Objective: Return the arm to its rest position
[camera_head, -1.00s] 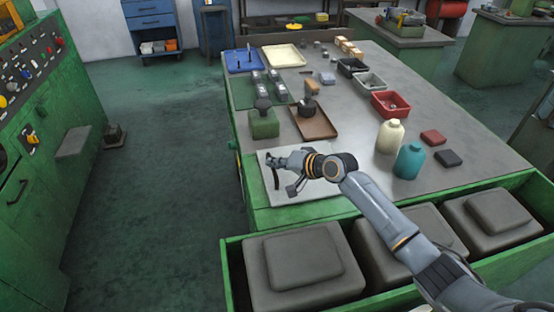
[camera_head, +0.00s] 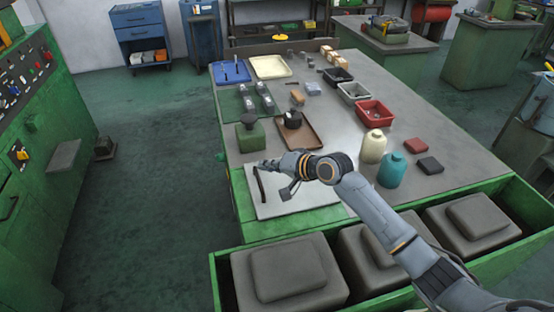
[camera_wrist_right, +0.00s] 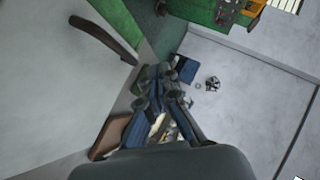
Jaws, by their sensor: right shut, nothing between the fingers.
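My right gripper (camera_head: 267,164) shows in the head view above the far edge of a pale plate (camera_head: 305,199) at the table's near left corner. Its fingers are shut and empty. A dark, slightly curved bar (camera_head: 261,187) lies on the plate's left part, just in front of the fingertips and apart from them. In the right wrist view the closed fingers (camera_wrist_right: 155,82) are in the middle, and the dark bar (camera_wrist_right: 104,40) lies at upper left on the pale surface. My left gripper is not in view.
Behind the plate stand a green block-like holder (camera_head: 250,137) and a brown tray (camera_head: 305,140). A cream bottle (camera_head: 373,147) and a teal bottle (camera_head: 392,171) stand right of my arm. A green bin (camera_head: 225,262) with grey blocks lies in front.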

